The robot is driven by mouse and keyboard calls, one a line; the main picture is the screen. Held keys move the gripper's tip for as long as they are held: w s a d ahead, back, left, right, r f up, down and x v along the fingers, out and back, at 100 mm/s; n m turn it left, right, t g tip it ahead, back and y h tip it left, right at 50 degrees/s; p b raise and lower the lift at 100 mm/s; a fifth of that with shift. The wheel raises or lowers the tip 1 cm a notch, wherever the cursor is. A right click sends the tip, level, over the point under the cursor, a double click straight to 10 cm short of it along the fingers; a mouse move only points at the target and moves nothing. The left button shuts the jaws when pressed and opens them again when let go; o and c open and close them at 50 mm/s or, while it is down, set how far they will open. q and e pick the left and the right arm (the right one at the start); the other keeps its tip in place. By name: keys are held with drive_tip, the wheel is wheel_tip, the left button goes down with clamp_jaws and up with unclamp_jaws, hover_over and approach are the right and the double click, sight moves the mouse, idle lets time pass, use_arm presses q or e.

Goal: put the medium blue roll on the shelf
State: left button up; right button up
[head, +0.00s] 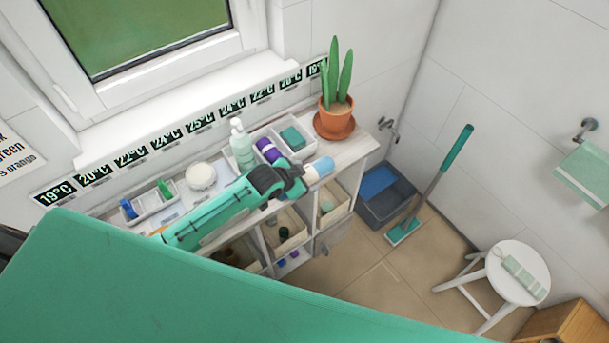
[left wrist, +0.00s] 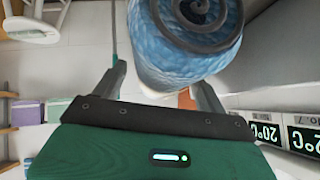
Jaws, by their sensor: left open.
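A light-to-medium blue roll (head: 320,168) is at the tip of my left gripper (head: 297,181), over the right end of the white shelf unit (head: 356,152). In the left wrist view, the roll (left wrist: 185,60) fills the top middle, with a dark spiral on its end face. My left gripper (left wrist: 162,85) is open, with its fingers on either side of the roll's lower part. I cannot tell whether they touch it. What lies under the roll is hidden. My right gripper is not in view.
The top holds a potted plant (head: 335,118), a pump bottle (head: 241,145), a purple roll (head: 268,150), a white jar (head: 200,176) and small trays. Lower compartments hold bins. A blue-grey bucket (head: 383,212), mop (head: 430,190) and white stool (head: 520,257) stand to the right.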

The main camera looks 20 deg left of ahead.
use_arm(q)
drive_tip(key=c, duration=1.2)
